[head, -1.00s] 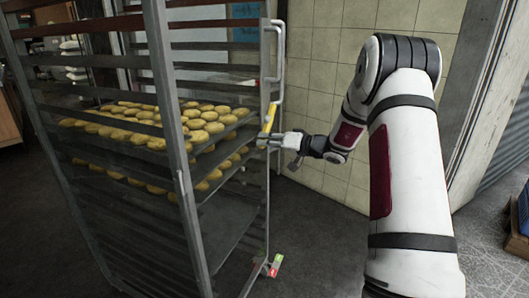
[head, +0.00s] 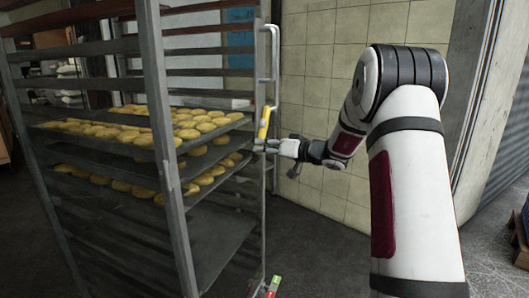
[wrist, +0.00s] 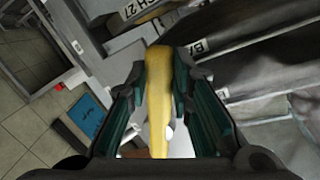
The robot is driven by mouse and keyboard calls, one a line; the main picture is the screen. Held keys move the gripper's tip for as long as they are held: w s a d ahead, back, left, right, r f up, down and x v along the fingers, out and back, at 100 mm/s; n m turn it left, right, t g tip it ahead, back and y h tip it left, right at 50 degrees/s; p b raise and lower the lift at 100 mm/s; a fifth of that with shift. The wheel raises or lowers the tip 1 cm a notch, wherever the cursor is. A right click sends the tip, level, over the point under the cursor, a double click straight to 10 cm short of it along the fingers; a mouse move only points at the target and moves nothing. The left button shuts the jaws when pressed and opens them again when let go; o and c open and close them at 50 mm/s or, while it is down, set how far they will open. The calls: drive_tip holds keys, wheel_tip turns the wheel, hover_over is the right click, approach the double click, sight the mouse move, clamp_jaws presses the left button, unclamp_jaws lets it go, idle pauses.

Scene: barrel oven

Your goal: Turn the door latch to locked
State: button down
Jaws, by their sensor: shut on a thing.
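The yellow latch handle (head: 264,122) stands on the right edge of the tall metal rack, near a pale vertical bar handle, tilted slightly from upright. My gripper (head: 260,145) reaches it from the right, at its lower end. In the wrist view the yellow handle (wrist: 158,95) runs lengthwise between the two dark green fingers of my gripper (wrist: 158,85), which are shut on it. The latch's mount and any lock marking are hidden or too small to read.
The rack (head: 165,150) holds trays of round yellow-brown pastries (head: 110,130) on several levels. A tiled wall (head: 325,90) stands behind my arm. A red and green tag (head: 272,286) is low by the rack's right edge. Dark floor (head: 310,240) is clear below my gripper.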

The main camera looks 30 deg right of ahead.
idle(0.3)
drive_tip(key=c, duration=1.4)
unclamp_jaws()
drive_tip(key=v, duration=1.2)
